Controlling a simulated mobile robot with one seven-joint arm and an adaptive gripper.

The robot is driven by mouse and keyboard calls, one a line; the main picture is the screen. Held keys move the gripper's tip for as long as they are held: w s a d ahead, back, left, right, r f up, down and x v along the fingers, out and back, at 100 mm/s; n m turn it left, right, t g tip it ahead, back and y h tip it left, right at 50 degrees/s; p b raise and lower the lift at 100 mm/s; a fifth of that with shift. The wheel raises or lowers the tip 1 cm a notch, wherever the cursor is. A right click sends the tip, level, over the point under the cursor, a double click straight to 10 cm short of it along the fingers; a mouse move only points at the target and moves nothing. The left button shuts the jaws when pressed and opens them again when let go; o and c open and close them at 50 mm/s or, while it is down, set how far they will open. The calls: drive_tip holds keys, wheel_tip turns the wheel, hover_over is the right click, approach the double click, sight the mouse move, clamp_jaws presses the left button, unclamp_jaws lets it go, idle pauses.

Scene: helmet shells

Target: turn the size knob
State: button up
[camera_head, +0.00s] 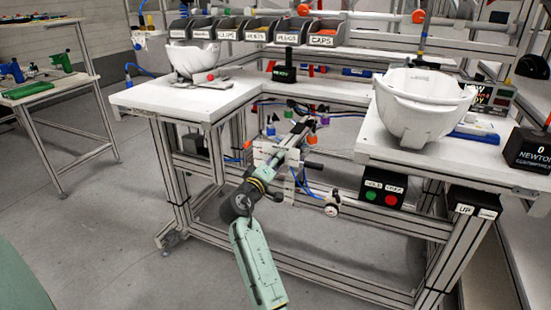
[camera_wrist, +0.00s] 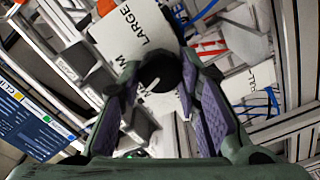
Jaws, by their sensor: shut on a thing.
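The size knob (camera_wrist: 160,72) is black and round with a white pointer line, seen in the wrist view. It sits at a white plate (camera_wrist: 118,32) printed LARGE, with part of another label beside it. My gripper (camera_wrist: 158,88) has its purple-padded fingers on both sides of the knob, shut on it. The white line points down and left in that view. In the head view my gripper (camera_head: 296,137) reaches under the middle of the bench, and I cannot make out the knob there.
White helmet shells stand on the left bench top (camera_head: 150,97) and the right one: a left shell (camera_head: 192,62) and a larger right shell (camera_head: 418,115). Labelled bins (camera_head: 255,30) line the back. A button box (camera_head: 384,190) hangs under the right top. Bench posts flank my arm.

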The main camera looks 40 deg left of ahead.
drive_tip(key=n+p, duration=0.8)
drive_tip(key=n, duration=0.4)
drive_tip(key=shift+f+n, duration=0.1)
drive_tip(key=shift+n, duration=0.3)
idle(0.3)
drive_tip(key=o, duration=1.1)
drive_tip(key=shift+o, duration=0.2)
